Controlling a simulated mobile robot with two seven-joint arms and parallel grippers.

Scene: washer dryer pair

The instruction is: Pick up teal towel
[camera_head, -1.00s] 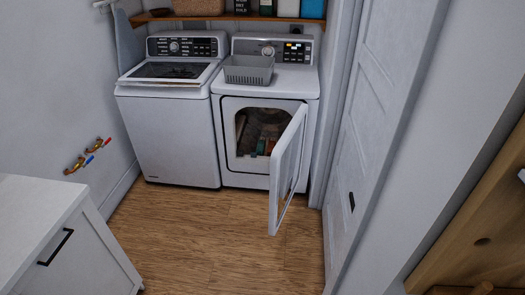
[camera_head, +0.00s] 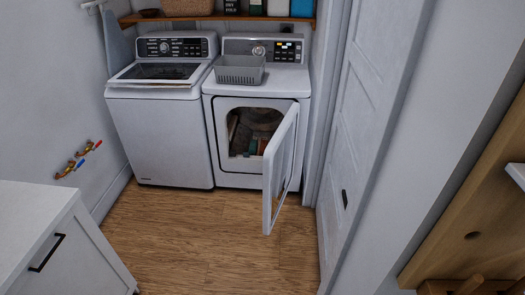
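A small teal-green patch (camera_head: 253,146) shows low inside the open dryer (camera_head: 222,182), beside an orange-brown patch. It may be the teal towel, but it is too small and dark to be sure. The dryer's door (camera_head: 280,165) is swung open toward the front and right, and partly covers the opening. The dryer drum (camera_head: 258,122) is dim inside, with other brownish shapes in it. Neither of my grippers is in view.
A closed top-load washer (camera_head: 160,135) stands left of the dryer. A grey basket (camera_head: 240,70) sits on the dryer. A white cabinet (camera_head: 70,255) is front left, a wooden structure (camera_head: 480,215) at right. The wood floor (camera_head: 190,235) between is clear.

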